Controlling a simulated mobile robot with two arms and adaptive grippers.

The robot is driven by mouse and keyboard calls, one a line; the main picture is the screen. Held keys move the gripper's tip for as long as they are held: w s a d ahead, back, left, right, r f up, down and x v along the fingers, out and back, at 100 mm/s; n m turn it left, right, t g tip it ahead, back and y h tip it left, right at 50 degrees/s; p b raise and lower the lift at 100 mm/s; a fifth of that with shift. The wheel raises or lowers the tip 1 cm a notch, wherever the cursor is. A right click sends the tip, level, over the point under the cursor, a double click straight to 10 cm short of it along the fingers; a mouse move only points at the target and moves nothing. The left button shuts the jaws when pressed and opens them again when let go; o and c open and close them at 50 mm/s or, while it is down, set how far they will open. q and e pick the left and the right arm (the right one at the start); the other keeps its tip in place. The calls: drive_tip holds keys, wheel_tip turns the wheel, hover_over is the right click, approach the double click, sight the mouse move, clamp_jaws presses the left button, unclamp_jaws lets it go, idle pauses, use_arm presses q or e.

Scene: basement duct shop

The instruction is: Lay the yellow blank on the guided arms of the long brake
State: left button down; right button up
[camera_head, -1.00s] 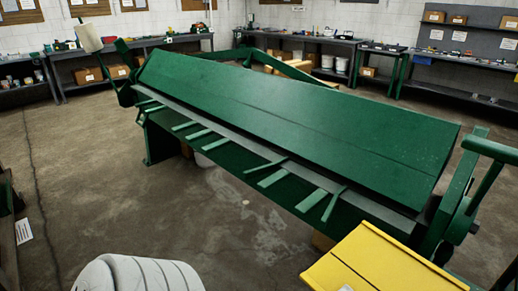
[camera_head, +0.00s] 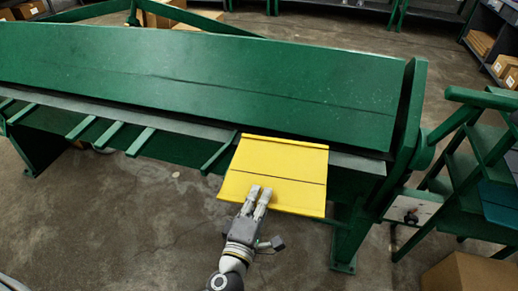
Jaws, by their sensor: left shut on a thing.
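The long green brake (camera_head: 200,70) runs across the view, with a grey strip (camera_head: 358,163) along its near edge. Several green guide arms (camera_head: 135,142) stick out below that strip toward me. The yellow blank (camera_head: 270,170) is a flat sheet with dark lines across it, at the right part of the brake's near side. Its far edge is at the grey strip, and one arm (camera_head: 220,152) shows just left of it. My left gripper (camera_head: 258,196) is shut on the blank's near edge. Whether the blank touches the arms beneath is hidden. My right gripper is out of view.
A green stand (camera_head: 480,150) is at the right, beside the brake's end. A cardboard box (camera_head: 470,275) sits on the floor at bottom right. Bare concrete floor (camera_head: 130,220) lies in front of the brake. Shelves with boxes are at the back.

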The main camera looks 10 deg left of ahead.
sight(261, 176)
use_arm(q)
drive_tip(key=shift+m+h, duration=0.4)
drive_tip(key=w+d+r, duration=0.1)
drive_tip(key=w+d+p, duration=0.1)
drive_tip(key=d, duration=0.1)
drive_tip(key=w+d+r, duration=0.1)
drive_tip(key=d, duration=0.1)
drive_tip(key=shift+w+r+p, duration=0.3)
drive_tip(key=shift+p, duration=0.1)
drive_tip(key=shift+w+f, duration=0.15)
drive_tip(key=shift+w, duration=0.1)
drive_tip(key=w+a+f, duration=0.1)
drive_tip(key=a, duration=0.1)
drive_tip(key=w+a+f+b, duration=0.1)
drive_tip(key=a, duration=0.1)
drive_tip(key=w+a+f, duration=0.1)
drive_tip(key=w+a, duration=0.1)
drive_tip(key=shift+a+f+b, duration=0.3)
drive_tip(key=shift+f+b, duration=0.1)
drive_tip(key=w+a+f+b, duration=0.3)
drive_tip(key=a+f+b, duration=0.2)
drive_tip(key=f+b, duration=0.2)
wheel_tip(261, 176, down, 2)
drive_tip(key=shift+f+b, duration=0.1)
drive_tip(key=shift+b, duration=0.25)
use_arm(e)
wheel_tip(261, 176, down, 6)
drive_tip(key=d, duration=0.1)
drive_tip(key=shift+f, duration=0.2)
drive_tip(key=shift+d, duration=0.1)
